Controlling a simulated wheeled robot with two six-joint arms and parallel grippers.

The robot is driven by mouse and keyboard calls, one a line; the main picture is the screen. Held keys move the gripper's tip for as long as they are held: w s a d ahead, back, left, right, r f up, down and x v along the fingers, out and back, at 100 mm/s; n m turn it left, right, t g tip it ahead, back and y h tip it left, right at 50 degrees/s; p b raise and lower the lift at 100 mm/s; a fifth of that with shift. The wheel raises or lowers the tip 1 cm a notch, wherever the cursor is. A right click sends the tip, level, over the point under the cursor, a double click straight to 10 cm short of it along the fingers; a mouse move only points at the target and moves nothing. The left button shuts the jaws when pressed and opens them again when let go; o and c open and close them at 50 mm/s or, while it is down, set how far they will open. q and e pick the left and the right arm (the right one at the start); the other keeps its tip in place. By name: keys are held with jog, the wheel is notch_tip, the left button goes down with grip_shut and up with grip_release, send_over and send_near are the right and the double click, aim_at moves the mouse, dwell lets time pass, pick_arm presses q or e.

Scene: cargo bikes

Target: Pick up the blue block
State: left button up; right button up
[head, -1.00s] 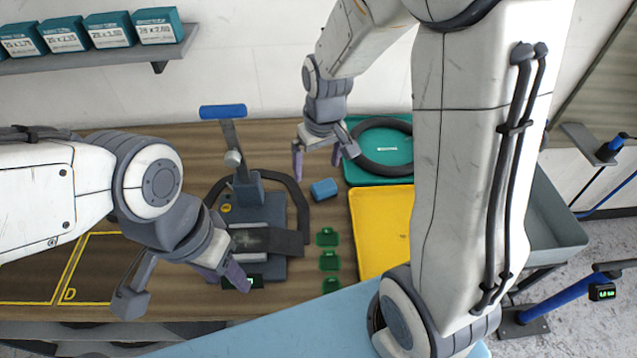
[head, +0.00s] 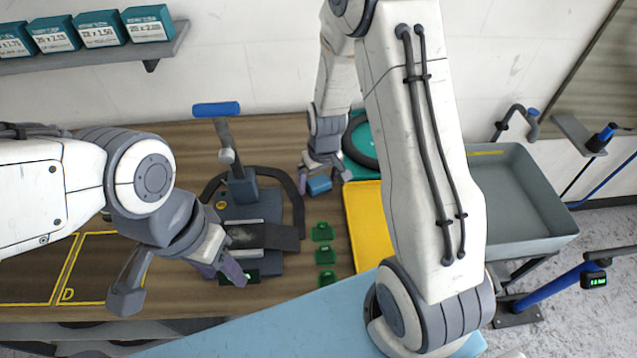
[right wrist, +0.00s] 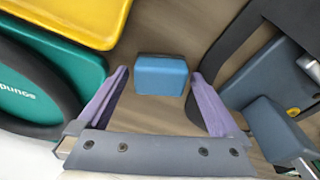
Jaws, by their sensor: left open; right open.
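The blue block (head: 319,185) lies on the wooden bench between the grey clamp stand and the yellow tray. It also shows in the right wrist view (right wrist: 161,75), centred between the two purple fingers and a little beyond their tips. My right gripper (head: 324,178) is open above the block, its fingers on either side in the picture; I see no contact. The right gripper also shows in the right wrist view (right wrist: 158,75). My left gripper (head: 186,287) is open and empty, in front of the clamp stand on the left.
The clamp stand (head: 240,187) with its blue handle stands left of the block. The yellow tray (head: 368,225) and a teal tray (right wrist: 85,65) holding a black ring lie to its right. Several green tags (head: 326,256) lie in front. A grey bin (head: 535,210) is far right.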

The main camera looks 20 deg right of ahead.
aim_at(321, 180)
jog(key=shift+f, duration=0.15)
jog(key=c, duration=1.4)
jog(key=shift+r, duration=0.55)
jog(key=r, duration=0.2)
jog(key=r+b, duration=0.1)
jog(key=shift+s+d+r, duration=0.25)
jog(key=shift+s+d, duration=0.05)
jog(key=shift+d, duration=0.05)
jog(key=s+d+r, duration=0.2)
jog(key=s+d+r+b, duration=0.1)
jog(key=s+d+r, duration=0.1)
jog(key=s, duration=0.1)
jog(key=s+d+r, duration=0.2)
jog(key=s+d, duration=0.1)
jog(key=shift+d+r+b, duration=0.1)
jog(key=shift+r+b, duration=0.15)
jog(key=shift+b, duration=0.05)
